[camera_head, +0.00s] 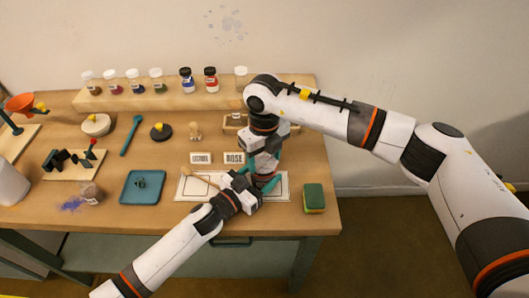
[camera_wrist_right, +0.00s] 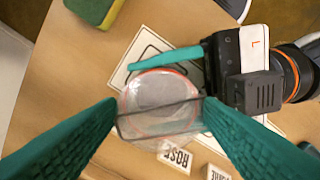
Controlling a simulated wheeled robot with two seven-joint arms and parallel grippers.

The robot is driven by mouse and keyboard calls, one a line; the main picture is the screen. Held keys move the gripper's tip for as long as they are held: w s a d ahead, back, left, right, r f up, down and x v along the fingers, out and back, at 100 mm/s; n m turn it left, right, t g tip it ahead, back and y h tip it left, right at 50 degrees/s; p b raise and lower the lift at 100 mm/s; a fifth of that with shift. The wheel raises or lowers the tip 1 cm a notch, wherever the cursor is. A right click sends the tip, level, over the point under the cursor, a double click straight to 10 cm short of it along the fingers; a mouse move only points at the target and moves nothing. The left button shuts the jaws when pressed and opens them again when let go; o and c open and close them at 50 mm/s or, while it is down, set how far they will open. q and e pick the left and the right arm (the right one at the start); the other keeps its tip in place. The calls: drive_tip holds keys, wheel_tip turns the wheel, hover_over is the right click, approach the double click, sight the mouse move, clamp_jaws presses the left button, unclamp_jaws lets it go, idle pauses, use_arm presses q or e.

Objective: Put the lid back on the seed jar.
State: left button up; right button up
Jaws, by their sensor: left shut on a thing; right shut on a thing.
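The seed jar (camera_wrist_right: 158,90) shows in the right wrist view as a grey round with an orange ring, over the white mat. My left gripper (camera_head: 265,184) comes in beside it; one teal finger lies along its side and the other is hidden. It is shut on the jar. My right gripper (camera_wrist_right: 161,110) is shut on a clear piece with a dark edge line, seemingly the lid (camera_wrist_right: 165,124), at the jar. Whether the lid is seated or apart I cannot tell. In the head view my right gripper (camera_head: 268,165) comes down from above, and the grippers hide jar and lid.
A green and yellow sponge (camera_head: 314,198) lies right of the mat (camera_head: 283,189). Label cards, including ROSE (camera_head: 234,158), stand behind. A blue tray (camera_head: 128,197) is at left, with a dark knobbed disc (camera_head: 161,132) farther back. Several pigment jars line the back shelf (camera_head: 130,101).

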drive_tip(key=shift+f, duration=0.7)
idle(0.5)
drive_tip(key=o, duration=1.1)
drive_tip(key=shift+c, duration=0.2)
wheel_tip(320, 180, up, 12)
use_arm(q)
drive_tip(key=o, duration=1.5)
drive_tip(key=shift+c, duration=0.2)
